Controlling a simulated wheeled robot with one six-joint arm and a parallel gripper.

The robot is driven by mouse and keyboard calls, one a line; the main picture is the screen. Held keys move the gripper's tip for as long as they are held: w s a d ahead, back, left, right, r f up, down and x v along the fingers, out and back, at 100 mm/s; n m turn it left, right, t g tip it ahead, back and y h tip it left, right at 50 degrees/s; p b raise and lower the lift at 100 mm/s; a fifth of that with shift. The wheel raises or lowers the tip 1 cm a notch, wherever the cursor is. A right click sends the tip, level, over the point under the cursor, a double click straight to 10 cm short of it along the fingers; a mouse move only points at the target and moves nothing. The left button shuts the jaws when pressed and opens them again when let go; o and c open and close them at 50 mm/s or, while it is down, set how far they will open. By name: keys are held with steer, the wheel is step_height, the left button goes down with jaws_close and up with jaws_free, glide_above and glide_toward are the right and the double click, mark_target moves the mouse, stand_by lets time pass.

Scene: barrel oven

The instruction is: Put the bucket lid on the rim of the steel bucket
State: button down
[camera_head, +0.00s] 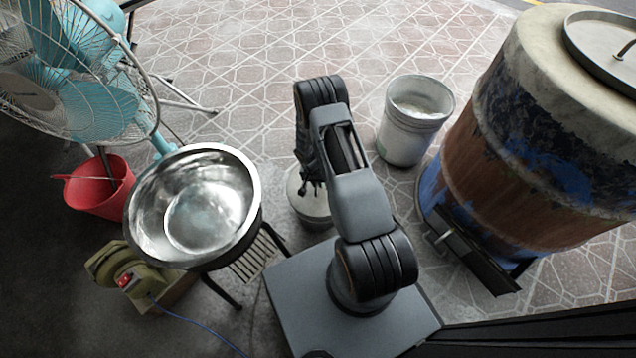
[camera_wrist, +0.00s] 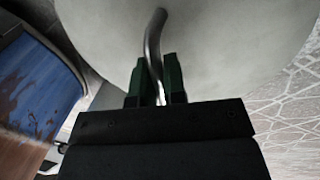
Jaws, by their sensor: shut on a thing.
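The bucket lid is a pale round disc with a curved metal handle. It fills the top of the wrist view (camera_wrist: 225,45). My gripper (camera_wrist: 155,85) is shut on the handle, one dark green finger on each side. In the head view my gripper (camera_head: 313,188) points down over the lid (camera_head: 300,205), left of the steel bucket. My arm hides part of the lid. I cannot tell whether the lid is touching the pale round thing below it. The steel bucket (camera_head: 402,143) is pale grey, upright and open at the top, standing on the tiles.
The rusty blue barrel oven (camera_head: 510,160) stands close right of the bucket, its own lid (camera_head: 590,45) on top. A shiny steel basin (camera_head: 195,205), a fan (camera_head: 75,75) and a red bucket (camera_head: 98,195) are at left.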

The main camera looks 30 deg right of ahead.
steer(key=c, duration=1.2)
jaws_free()
steer(key=w+a+r+n+t+p, duration=0.1)
steer(key=a+r+p, duration=0.1)
steer(key=r, duration=1.1)
steer(key=a+r+n+p, duration=0.1)
steer(key=a+r+p, duration=0.1)
steer(key=r, duration=1)
steer(key=s+a+r+n+t, duration=0.1)
steer(key=s+r+n, duration=0.1)
steer(key=s+r, duration=0.3)
steer(key=s+a+r+n+t+y, duration=0.1)
steer(key=s+a+r, duration=0.1)
steer(key=s+r, duration=0.4)
steer(key=s+a+r+n+t, duration=0.1)
steer(key=s+a+r+n, duration=0.1)
steer(key=s+r, duration=0.3)
steer(key=shift+s+r+n+y, duration=0.15)
steer(key=shift+r+y, duration=0.05)
steer(key=shift+r, duration=0.85)
steer(key=shift+s+r+n+y, duration=0.15)
steer(key=shift+r+y, duration=0.05)
steer(key=shift+r, duration=0.8)
steer(key=shift+r, duration=0.15)
